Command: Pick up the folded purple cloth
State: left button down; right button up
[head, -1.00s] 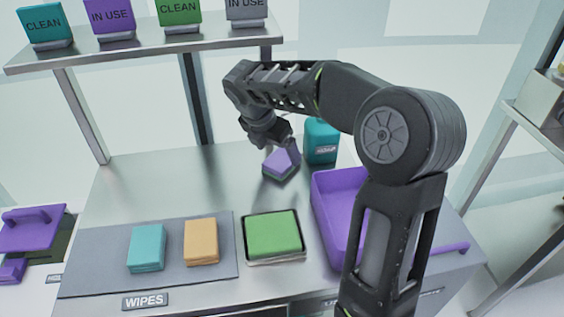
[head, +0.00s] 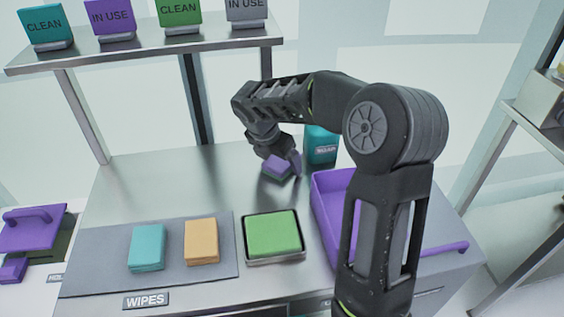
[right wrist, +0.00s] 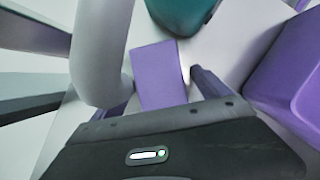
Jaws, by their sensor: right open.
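The folded purple cloth (head: 275,167) lies on the steel table in the head view, behind the green cloth's tray. My right gripper (head: 284,166) is lowered at the cloth, reaching down from above. In the right wrist view the purple cloth (right wrist: 158,75) shows between the two fingers of my open right gripper (right wrist: 160,92). One dark finger is to its right, and part of the left side is hidden by a blurred grey shape. I cannot tell whether the fingers touch the cloth. My left gripper is not in view.
A teal bottle (head: 321,146) stands just behind and right of the cloth. A purple bin (head: 328,208) is to the right. A green cloth (head: 272,233) lies in a small tray in front. Teal (head: 147,247) and orange (head: 201,241) cloths lie on a grey mat. Bare table is left of the purple cloth.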

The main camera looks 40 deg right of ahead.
jog(key=shift+c, duration=0.4)
jog(key=c, duration=1.4)
